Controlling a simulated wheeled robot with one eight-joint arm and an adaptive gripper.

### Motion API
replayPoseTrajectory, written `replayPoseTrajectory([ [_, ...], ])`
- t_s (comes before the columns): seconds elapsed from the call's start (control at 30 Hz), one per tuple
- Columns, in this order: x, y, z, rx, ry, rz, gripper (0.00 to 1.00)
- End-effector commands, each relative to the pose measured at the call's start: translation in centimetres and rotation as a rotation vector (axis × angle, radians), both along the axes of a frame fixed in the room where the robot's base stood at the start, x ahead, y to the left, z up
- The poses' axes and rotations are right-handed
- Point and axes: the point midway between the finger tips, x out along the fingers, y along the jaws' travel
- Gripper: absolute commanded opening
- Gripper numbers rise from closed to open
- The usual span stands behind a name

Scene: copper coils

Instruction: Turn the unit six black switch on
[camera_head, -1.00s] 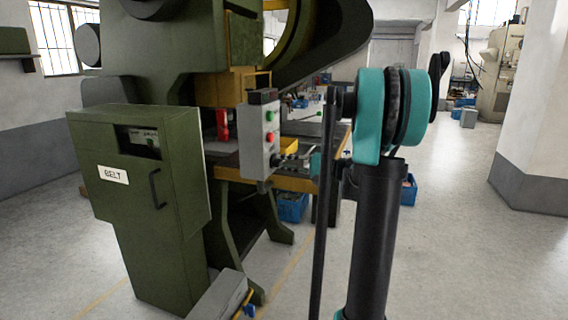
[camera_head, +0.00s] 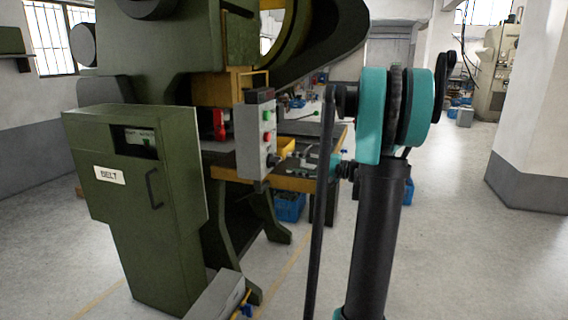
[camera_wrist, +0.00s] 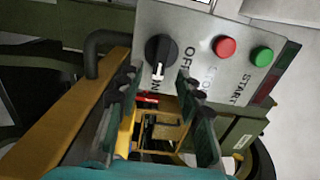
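The grey control box (camera_head: 257,140) hangs beside the green press in the head view. In the wrist view its panel (camera_wrist: 205,70) fills the upper part. The black rotary switch (camera_wrist: 161,52) is on it, with a white mark pointing down in the picture. The word OFF is right of the knob; lettering that looks like ON is below it, partly hidden by a finger. My gripper (camera_wrist: 156,78) is open, its two fingers apart, with the knob just beyond the gap between the tips. I cannot tell whether they touch it. No unit number is readable.
A red button (camera_wrist: 224,47) and a green button (camera_wrist: 262,56) sit right of the switch. A yellow bar (camera_wrist: 92,105) runs close to my left finger. The green BELT cabinet (camera_head: 140,200) stands left of the box. Open floor lies at right.

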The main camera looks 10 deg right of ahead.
Motion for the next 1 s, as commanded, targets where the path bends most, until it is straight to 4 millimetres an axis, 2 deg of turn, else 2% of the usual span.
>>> replayPoseTrajectory([
  [0.03,-0.5,-1.1,0.0,0.0,0.0,-0.004,0.36],
  [0.2,-2.1,-3.9,0.0,0.0,0.0,-0.004,0.36],
  [0.4,-3.2,-5.7,0.0,0.0,0.0,-0.002,0.36],
  [0.9,-3.5,-6.1,0.0,0.0,0.0,0.0,0.36],
  [1.0,-3.6,-5.4,-0.4,-0.014,0.01,0.003,0.36],
])
